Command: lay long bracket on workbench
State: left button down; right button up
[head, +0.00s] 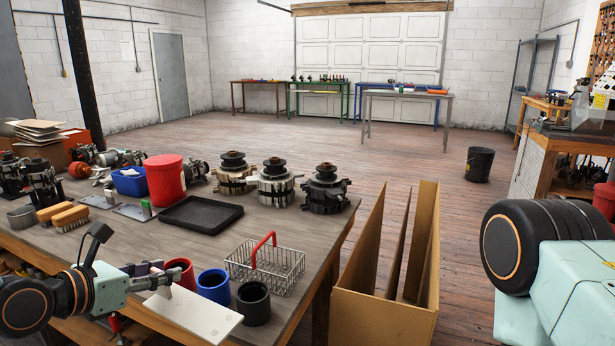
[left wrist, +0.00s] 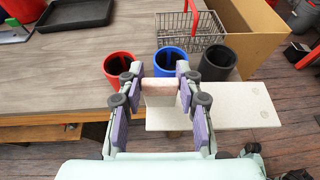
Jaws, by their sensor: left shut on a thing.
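The long bracket (head: 195,313) is a pale flat plate with an upright flange and small holes. My left gripper (head: 158,279) is shut on its flange. In the left wrist view the plate (left wrist: 225,115) reaches out to the right of the fingers (left wrist: 160,88), and the flange sits between the finger pads. The bracket is held level at the front edge of the workbench (head: 300,230), in front of the cups; its exact height over the bench top cannot be told. My right gripper is out of view; only part of my right arm shows.
A red cup (head: 180,274), a blue cup (head: 213,286) and a black cup (head: 253,303) stand just behind the bracket. A wire basket (head: 265,268) with a red handle and a black tray (head: 201,214) are farther back. An open cardboard box (head: 385,310) stands right of the bench.

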pick_arm(q)
jog(key=s+d+f+m+g+h, duration=0.2)
jog(key=s+d+f, duration=0.1)
jog(key=s, duration=0.3)
jog(key=s+d+f+m+g+h, duration=0.2)
jog(key=s+d+f+m+h, duration=0.1)
jog(key=s+d+f, duration=0.1)
jog(key=shift+s+d+f+m, duration=0.25)
jog(key=shift+s+d, duration=0.5)
jog(key=shift+s, duration=0.6)
jog(key=f, duration=0.2)
jog(key=s+f, duration=0.1)
jog(key=f, duration=0.2)
jog(key=shift+s+d+f, duration=0.15)
jog(key=shift+s+f, duration=0.05)
jog(key=shift+f, duration=0.1)
